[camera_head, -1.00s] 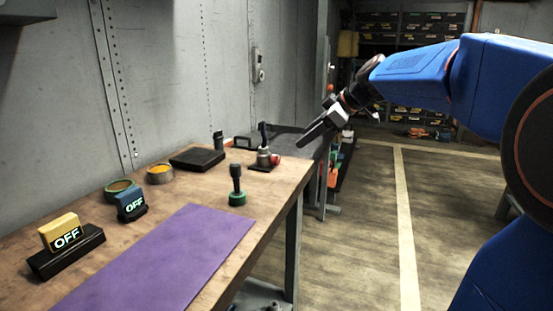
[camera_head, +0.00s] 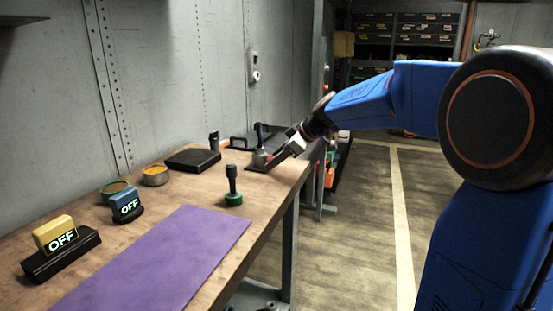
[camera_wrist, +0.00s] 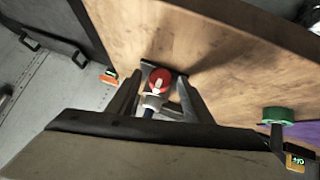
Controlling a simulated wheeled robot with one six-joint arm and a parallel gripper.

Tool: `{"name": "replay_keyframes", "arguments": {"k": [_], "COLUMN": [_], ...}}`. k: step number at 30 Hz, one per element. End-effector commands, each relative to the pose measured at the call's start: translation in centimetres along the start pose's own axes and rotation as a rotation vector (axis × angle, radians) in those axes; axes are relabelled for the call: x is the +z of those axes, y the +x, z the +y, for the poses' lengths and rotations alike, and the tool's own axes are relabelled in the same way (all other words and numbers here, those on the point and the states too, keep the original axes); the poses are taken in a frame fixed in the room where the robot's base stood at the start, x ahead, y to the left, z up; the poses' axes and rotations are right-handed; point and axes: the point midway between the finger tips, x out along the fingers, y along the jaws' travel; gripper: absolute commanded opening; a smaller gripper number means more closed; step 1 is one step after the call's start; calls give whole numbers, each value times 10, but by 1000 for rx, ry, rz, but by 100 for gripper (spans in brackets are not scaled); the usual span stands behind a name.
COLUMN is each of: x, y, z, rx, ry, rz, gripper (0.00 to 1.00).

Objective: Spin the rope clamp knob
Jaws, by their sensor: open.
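The rope clamp (camera_head: 258,156) stands at the far right end of the workbench, with an upright dark blue lever. Its red knob (camera_wrist: 159,80) shows in the wrist view, with a pale body and a bit of blue below it. My gripper (camera_head: 272,163) reaches in from the right at the clamp, and in the head view its fingers hide the knob. In the wrist view the open fingers stand on either side of the red knob, with gaps visible. I cannot tell whether either finger touches it.
The wooden workbench (camera_head: 165,200) carries a purple mat (camera_head: 160,260), a green-based knob (camera_head: 233,188), a black plate (camera_head: 193,159), two round tins, and yellow (camera_head: 54,232) and blue (camera_head: 126,204) OFF switches. A riveted wall stands behind. The floor at right is open.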

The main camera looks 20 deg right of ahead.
Motion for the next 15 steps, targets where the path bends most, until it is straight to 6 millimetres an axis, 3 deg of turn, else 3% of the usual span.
{"name": "replay_keyframes", "arguments": {"k": [8, 12, 13, 15], "x": [0, 0, 0, 0], "y": [1, 1, 1, 1], "z": [0, 0, 0, 0], "rx": [0, 0, 0, 0], "ry": [0, 0, 0, 0], "rz": [0, 0, 0, 0], "gripper": [44, 10, 5, 5]}}
